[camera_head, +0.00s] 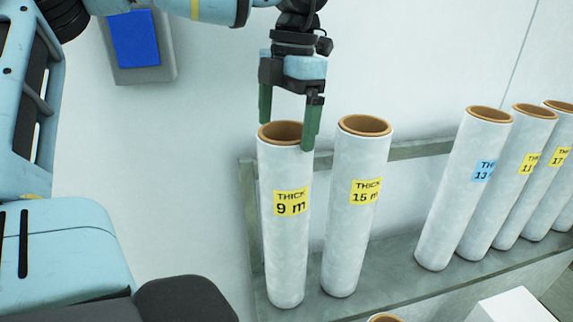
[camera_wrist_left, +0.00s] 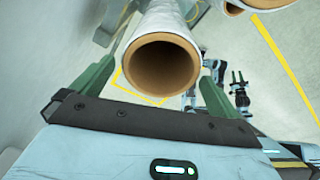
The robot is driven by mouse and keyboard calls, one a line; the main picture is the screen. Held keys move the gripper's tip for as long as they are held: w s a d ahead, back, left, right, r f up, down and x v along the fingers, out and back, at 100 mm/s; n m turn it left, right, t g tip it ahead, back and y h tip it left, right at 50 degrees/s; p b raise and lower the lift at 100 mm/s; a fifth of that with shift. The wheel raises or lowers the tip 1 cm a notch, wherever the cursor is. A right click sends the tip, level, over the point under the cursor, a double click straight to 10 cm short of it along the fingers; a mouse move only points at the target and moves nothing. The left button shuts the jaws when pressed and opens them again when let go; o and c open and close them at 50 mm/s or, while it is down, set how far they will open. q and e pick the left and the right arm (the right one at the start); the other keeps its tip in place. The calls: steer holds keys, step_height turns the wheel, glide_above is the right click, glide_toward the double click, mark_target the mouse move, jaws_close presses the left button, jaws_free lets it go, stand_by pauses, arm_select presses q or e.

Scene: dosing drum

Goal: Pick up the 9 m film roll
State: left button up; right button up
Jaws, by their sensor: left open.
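The 9 m film roll (camera_head: 284,235) stands upright on a grey shelf at the left end of the row. It is white with a brown core and a yellow label reading "THICK 9 m". My left gripper (camera_head: 288,126) points down over its top, open, with its green fingers at either side of the roll's upper rim. In the left wrist view the roll's hollow end (camera_wrist_left: 160,68) lies between the two spread fingers (camera_wrist_left: 152,88). I cannot tell whether the fingers touch it.
A "THICK 15 m" roll (camera_head: 356,220) stands close to the right. Several more rolls (camera_head: 464,190) stand further right on the grey shelf (camera_head: 395,285), which has a rail behind. Another roll's top (camera_head: 384,318) shows at the bottom edge. A white box (camera_head: 512,306) is at lower right.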

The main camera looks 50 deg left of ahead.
arm_select(q)
steer(key=shift+s+f, duration=0.1)
steer(key=shift+f, duration=2.65)
steer(key=shift+r, duration=0.1)
steer(key=c, duration=1.8)
